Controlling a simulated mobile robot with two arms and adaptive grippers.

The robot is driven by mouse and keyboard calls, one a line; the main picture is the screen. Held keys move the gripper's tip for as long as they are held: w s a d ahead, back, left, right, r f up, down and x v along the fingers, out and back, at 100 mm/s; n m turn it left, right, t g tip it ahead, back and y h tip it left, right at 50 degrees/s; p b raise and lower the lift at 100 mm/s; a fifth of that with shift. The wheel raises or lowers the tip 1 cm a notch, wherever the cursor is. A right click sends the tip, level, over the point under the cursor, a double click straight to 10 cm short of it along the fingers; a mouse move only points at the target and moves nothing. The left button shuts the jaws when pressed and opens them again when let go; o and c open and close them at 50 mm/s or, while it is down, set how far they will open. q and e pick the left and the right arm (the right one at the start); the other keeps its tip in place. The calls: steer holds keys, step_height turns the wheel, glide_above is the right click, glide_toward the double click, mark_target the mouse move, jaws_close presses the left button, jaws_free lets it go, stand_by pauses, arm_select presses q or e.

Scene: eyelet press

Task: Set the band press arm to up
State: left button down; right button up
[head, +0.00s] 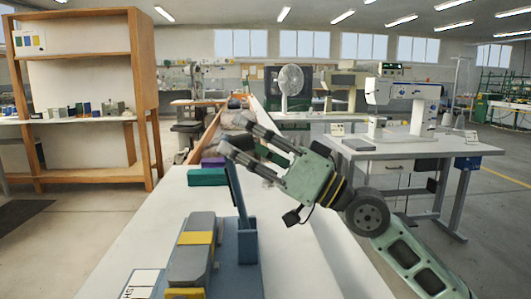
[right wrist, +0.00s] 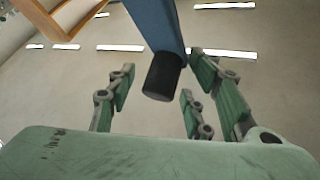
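The band press (head: 192,252) is a grey body with yellow bands on the white bench. Its arm is a dark blue lever (head: 238,195) rising from a blue bracket (head: 247,243) at the press's right side. The lever stands steeply, its top leaning slightly left. My right gripper (head: 234,133) is open, with its fingers apart around the height of the lever's top. In the right wrist view the blue lever (right wrist: 155,25) ends in a black grip (right wrist: 162,77) between the spread fingers; I cannot tell whether they touch. My left gripper is not in view.
A green box (head: 207,177) and a purple box (head: 212,162) sit behind the press. A white label plate (head: 142,284) lies at its front left. The bench right of the bracket is clear. A wooden shelf (head: 80,90) stands left; another bench with machines (head: 405,105) stands right.

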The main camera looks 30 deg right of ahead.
steer(key=v, duration=1.2)
steer(key=shift+w+r, duration=0.1)
